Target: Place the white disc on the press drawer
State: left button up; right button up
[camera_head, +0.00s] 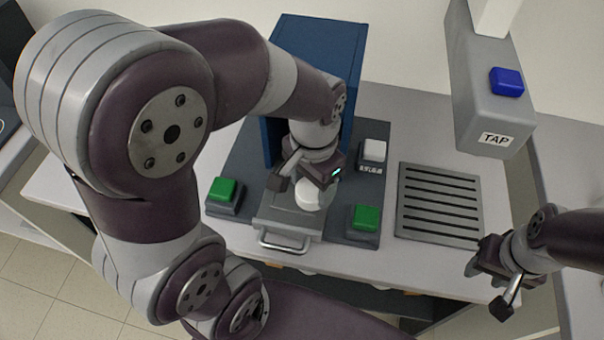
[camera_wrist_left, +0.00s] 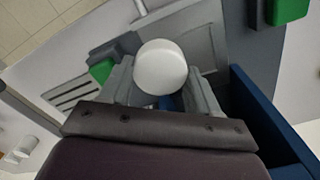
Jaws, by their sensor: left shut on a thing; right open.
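The white disc (camera_head: 308,196) is in the grip of my left gripper (camera_head: 302,184), over the pulled-out grey press drawer (camera_head: 278,222). In the left wrist view the disc (camera_wrist_left: 161,66) sits between the grey fingers (camera_wrist_left: 160,92), with the drawer plate (camera_wrist_left: 205,42) behind it. I cannot tell whether the disc touches the drawer. The blue press (camera_head: 318,48) stands behind, partly hidden by my left arm. My right gripper (camera_head: 492,276) is open and empty at the right front of the table.
Green buttons (camera_head: 223,190) and (camera_head: 366,217) flank the drawer. A white button (camera_head: 374,150) sits by the press. A slotted grey rack (camera_head: 440,205) lies to the right. A grey TAP unit (camera_head: 487,110) with a blue button (camera_head: 507,82) overhangs the back right.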

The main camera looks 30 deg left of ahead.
aim_at(299, 191)
pick_arm(q)
jog(key=w+a+f, duration=0.4)
jog(key=a, duration=0.1)
jog(key=shift+w+f, duration=0.1)
jog(key=shift+w, duration=0.3)
jog(key=f, duration=0.3)
jog(key=shift+s+f, duration=0.25)
jog(key=shift+s, duration=0.15)
jog(key=shift+w+f, duration=0.25)
jog(key=shift+w, duration=0.05)
jog(key=shift+s, duration=0.1)
jog(key=o, duration=1)
jog(key=shift+f, duration=0.1)
notch_tip(299, 191, up, 12)
jog(key=s+f+n, duration=0.1)
jog(key=f, duration=0.1)
jog(key=s+d+f+n+t, duration=0.1)
jog(key=s+f, duration=0.1)
jog(key=f, duration=0.1)
jog(key=s+d+f+n, duration=0.1)
jog(key=f, duration=0.2)
jog(key=shift+s+d+n+p, duration=0.2)
jog(key=shift+n+p, duration=0.1)
jog(key=shift+n, duration=0.1)
